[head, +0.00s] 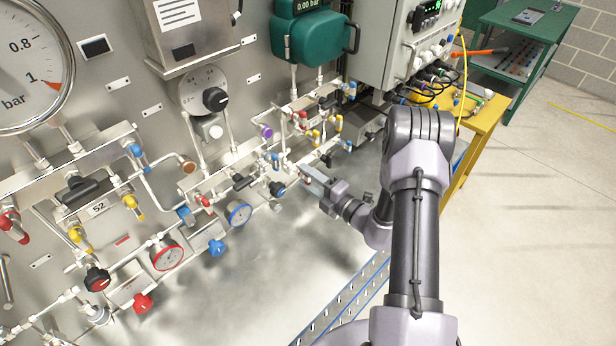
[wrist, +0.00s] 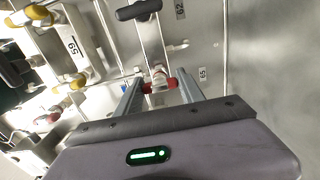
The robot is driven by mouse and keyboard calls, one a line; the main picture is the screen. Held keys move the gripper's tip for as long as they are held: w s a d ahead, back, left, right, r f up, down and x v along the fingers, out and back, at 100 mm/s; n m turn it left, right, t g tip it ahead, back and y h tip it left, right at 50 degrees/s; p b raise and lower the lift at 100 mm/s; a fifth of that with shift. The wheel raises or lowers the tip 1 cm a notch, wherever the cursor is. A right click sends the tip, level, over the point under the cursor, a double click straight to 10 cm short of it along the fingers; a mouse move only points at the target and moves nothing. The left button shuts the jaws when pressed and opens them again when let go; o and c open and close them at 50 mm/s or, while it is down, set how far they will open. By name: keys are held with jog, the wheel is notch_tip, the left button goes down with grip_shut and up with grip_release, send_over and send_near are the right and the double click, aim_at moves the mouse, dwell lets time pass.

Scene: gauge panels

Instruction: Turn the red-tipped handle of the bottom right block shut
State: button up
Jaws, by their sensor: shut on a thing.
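The red-tipped handle (wrist: 158,86) shows in the wrist view as a small fitting with red ends and a pale middle. It lies between the two finger ends of my gripper (wrist: 160,90), which is shut on it. In the head view my gripper (head: 306,172) reaches in from the right to the lower right part of the panel. I cannot make out the held handle there.
A yellow bench (head: 484,122) stands to the right. The steel surface (head: 270,285) below is clear.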

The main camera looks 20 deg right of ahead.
dwell(0.3)
jog(key=o, duration=1.4)
jog(key=shift+c, duration=0.2)
jog(key=v, duration=1.7)
jog(key=shift+s, duration=0.2)
